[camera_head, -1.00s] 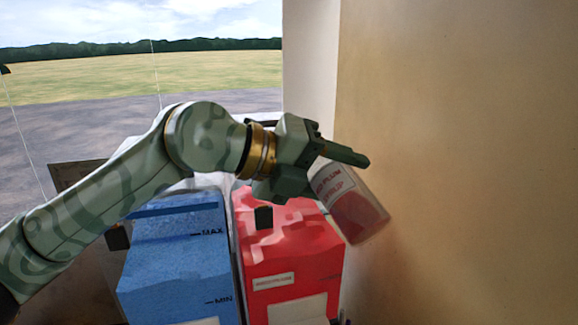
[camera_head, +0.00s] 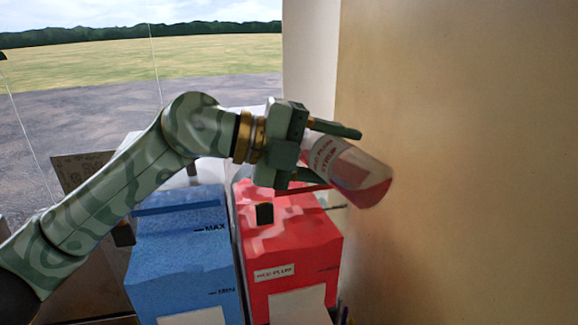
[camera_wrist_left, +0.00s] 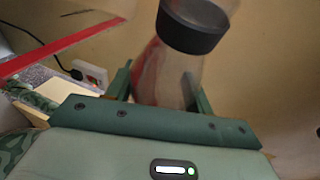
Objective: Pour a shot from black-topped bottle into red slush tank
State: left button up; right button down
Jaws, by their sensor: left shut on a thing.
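My left gripper (camera_head: 332,158) is shut on a clear bottle (camera_head: 352,170) with a white plum syrup label. In the head view the bottle is tilted close to horizontal, its base to the lower right, with red liquid pooled there. Its black top (camera_wrist_left: 192,24) shows in the left wrist view; in the head view my gripper hides it. The red slush tank (camera_head: 300,248) stands below and left of the bottle. The bottle's base is out beyond the tank's right side, above it. My right gripper is not in view.
A blue slush tank (camera_head: 180,262) stands directly left of the red one. A tan wall (camera_head: 480,170) rises close on the right of the bottle. A wall socket (camera_wrist_left: 90,72) with a black cable shows in the left wrist view.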

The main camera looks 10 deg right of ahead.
aim_at(341, 179)
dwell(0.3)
pick_arm(q)
jog(key=shift+s+d+r+n+g+p, duration=0.1)
jog(key=shift+r+n+g+p, duration=0.25)
jog(key=shift+r+n, duration=0.15)
dwell(1.1)
jog(key=shift+s+r+n+h, duration=0.2)
jog(key=shift+s+n+h, duration=0.1)
jog(key=shift+s+h, duration=0.1)
dwell(0.9)
jog(key=shift+s+d+f+m+y+b, duration=0.1)
jog(key=shift+f+m+y+b, duration=0.05)
jog(key=shift+f+m+b, duration=0.4)
jog(key=shift+s+f+m+y+b, duration=0.15)
jog(key=shift+f+m+b, duration=0.15)
jog(key=shift+f, duration=0.3)
jog(key=shift+s+d+f+m+t+y, duration=0.15)
jog(key=shift+s+m+t+y, duration=0.1)
jog(key=shift+m+t, duration=0.3)
jog(key=shift+s+f+m+t+y, duration=0.15)
jog(key=shift+m+t+y, duration=0.1)
jog(key=shift+m+t, duration=0.2)
jog(key=shift+w+f+m+t+y+b, duration=0.3)
jog(key=shift+f+m+b, duration=0.35)
jog(key=shift+b, duration=0.35)
jog(key=shift+s, duration=0.15)
